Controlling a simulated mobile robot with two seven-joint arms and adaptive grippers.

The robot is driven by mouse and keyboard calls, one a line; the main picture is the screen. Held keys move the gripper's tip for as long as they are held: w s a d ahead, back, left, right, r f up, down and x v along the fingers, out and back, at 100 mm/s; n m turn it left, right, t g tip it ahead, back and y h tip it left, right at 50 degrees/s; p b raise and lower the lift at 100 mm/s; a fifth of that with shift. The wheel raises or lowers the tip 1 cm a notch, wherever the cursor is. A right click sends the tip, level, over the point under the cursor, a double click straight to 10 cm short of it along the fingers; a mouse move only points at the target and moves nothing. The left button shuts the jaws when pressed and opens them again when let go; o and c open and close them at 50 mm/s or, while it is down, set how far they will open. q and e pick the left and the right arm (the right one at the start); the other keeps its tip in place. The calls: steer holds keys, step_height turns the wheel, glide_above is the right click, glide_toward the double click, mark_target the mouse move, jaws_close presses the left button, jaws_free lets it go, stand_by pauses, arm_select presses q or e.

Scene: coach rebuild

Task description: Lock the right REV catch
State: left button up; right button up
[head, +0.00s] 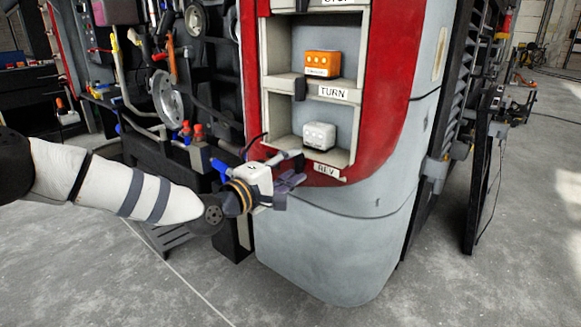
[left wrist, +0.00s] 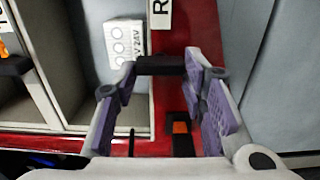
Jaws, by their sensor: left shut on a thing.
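The REV compartment holds a white lamp unit (head: 319,135), and its REV label (head: 326,171) is on the red panel below. My left gripper (head: 293,169) is at the compartment's lower left corner. In the left wrist view, a black catch bar (left wrist: 160,65) lies between the fingertips of my left gripper (left wrist: 161,68), which is shut on it. A black piece with an orange patch (left wrist: 180,128) sits on the red panel between the fingers. The lamp unit (left wrist: 125,42) and part of the label (left wrist: 161,13) also show there. The gripper hides much of the catch in the head view.
The TURN compartment with an orange lamp unit (head: 322,64) is above; a black catch (head: 300,89) is at its lower left. Pipes and machine parts crowd the left side. The grey lower body panel (head: 325,250) is below, with open floor in front.

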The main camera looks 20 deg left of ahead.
arm_select(q)
steer(key=shift+s+d+f, duration=0.1)
steer(key=o, duration=1.2)
steer(key=shift+c, duration=0.2)
steer(key=v, duration=1.2)
